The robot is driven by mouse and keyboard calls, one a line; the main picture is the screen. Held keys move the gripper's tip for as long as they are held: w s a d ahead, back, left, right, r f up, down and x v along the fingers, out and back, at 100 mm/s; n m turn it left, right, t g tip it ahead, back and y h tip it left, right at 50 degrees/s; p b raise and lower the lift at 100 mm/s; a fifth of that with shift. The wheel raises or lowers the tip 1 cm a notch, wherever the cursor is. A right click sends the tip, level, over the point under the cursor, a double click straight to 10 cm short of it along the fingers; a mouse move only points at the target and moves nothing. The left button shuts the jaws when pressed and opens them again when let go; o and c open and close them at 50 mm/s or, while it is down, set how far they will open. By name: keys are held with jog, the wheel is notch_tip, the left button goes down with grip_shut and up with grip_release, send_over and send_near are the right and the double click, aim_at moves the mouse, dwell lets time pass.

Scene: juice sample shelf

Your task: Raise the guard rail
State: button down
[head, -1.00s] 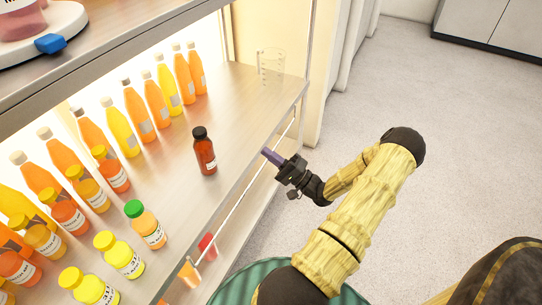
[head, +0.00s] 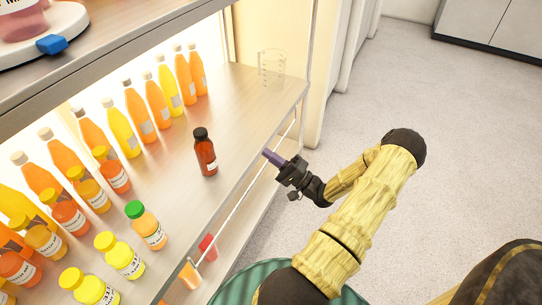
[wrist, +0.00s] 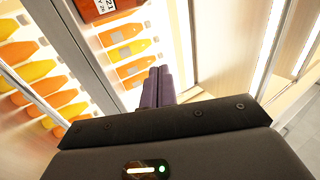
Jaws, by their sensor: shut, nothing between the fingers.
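The guard rail (head: 232,213) is a thin pale rod along the front of the shelf in the head view, running beside and below the shelf board's front edge. My gripper (head: 267,153) is at the front edge of the shelf, near the rail's far part. Its purple fingers are together with nothing between them, and they point toward the shelf. I cannot tell whether they touch the rail. In the wrist view the shut fingers (wrist: 157,87) point toward the bottles. I cannot clearly pick out the rail there.
A brown bottle (head: 205,153) stands on the shelf board (head: 190,200) left of my gripper. Rows of orange and yellow bottles fill the left side, with a green-capped one (head: 146,226) near the front. A clear beaker (head: 271,67) stands at the far end. The floor (head: 460,130) to the right is clear.

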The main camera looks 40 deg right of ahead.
jog(key=shift+s+f, duration=0.1)
jog(key=v, duration=1.7)
jog(key=shift+p, duration=0.45)
jog(key=shift+d+f, duration=0.1)
jog(key=w+a+f+n+g+y+p, duration=0.25)
jog(key=a+n+g+p, duration=0.45)
jog(key=a+n+g, duration=0.6)
jog(key=w+d+r+n+t+h+p, duration=0.1)
jog(key=w+d+r+n+h+p, duration=0.3)
jog(key=w+d+r+n+h, duration=0.1)
jog(key=w+d+r+h, duration=0.1)
jog(key=w+d+h, duration=0.1)
jog(key=w+d, duration=0.1)
jog(key=shift+w+d+p, duration=0.25)
jog(key=shift+w+p, duration=0.15)
jog(key=shift+w, duration=0.2)
